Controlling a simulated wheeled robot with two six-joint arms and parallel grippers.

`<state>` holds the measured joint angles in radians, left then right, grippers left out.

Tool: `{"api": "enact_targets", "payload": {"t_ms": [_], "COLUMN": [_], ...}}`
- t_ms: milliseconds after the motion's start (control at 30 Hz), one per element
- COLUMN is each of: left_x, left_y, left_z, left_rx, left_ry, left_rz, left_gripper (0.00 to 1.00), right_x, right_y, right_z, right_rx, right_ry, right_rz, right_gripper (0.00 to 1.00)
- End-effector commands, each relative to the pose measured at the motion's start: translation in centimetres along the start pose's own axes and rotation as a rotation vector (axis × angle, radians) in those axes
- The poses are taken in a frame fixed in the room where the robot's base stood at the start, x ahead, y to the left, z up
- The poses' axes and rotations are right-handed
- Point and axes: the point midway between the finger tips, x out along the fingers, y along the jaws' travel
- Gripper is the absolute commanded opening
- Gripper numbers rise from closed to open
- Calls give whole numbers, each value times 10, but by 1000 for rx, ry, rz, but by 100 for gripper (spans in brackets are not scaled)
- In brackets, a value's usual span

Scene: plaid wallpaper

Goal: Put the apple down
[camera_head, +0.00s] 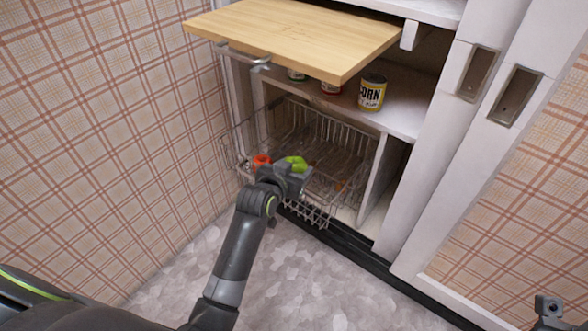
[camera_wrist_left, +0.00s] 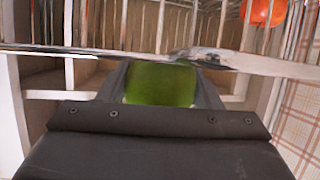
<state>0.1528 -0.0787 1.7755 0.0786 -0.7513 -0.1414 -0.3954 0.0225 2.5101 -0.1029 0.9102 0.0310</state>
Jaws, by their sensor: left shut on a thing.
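The green apple (camera_head: 297,163) is between the fingers of my left gripper (camera_head: 296,172), which is shut on it at the front of the wire basket (camera_head: 309,213). The wrist view shows the apple (camera_wrist_left: 160,84) between the two dark fingers, close to the basket's metal rim (camera_wrist_left: 225,60). I cannot tell whether the apple touches the wires. At the bottom right of the head view, a small dark part that looks like my right arm shows; its fingers cannot be made out.
A red-orange round item (camera_head: 261,160) is at the basket's left side. A wooden board (camera_head: 300,35) juts out above. A corn can (camera_head: 372,92) and other cans stand on the shelf (camera_head: 405,112). The plaid wall (camera_head: 110,120) is close on the left. The floor in front is clear.

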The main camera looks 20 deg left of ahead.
Motion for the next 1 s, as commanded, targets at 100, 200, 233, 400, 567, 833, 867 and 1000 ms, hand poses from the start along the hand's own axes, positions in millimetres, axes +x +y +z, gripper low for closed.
{"api": "enact_targets", "payload": {"t_ms": [100,200,233,400,567,833,867,1000], "left_x": [2,2,2,2,2,-23,-29,-60], "left_y": [0,0,0,0,0,0,0,0], "left_z": [4,5,5,4,4,-3,-4,-4], "left_rx": [-1,0,0,0,0,-1,-1,-4], "left_ry": [0,-1,-1,-1,0,-2,-1,-3], "left_rz": [0,0,0,0,0,-1,-1,-1], "left_gripper": [32,66,70,80,80,80,80,80], "right_x": [0,0,0,0,0,12,15,25], "right_y": [0,0,0,0,0,0,0,-2], "right_z": [0,0,0,0,0,0,0,1], "right_rx": [0,0,0,-1,-1,-12,-16,-34], "right_ry": [0,-1,-1,-1,-1,-8,-11,-28], "right_rz": [0,0,0,0,0,-9,-13,-45], "right_gripper": [36,36,36,36,36,36,36,36]}}
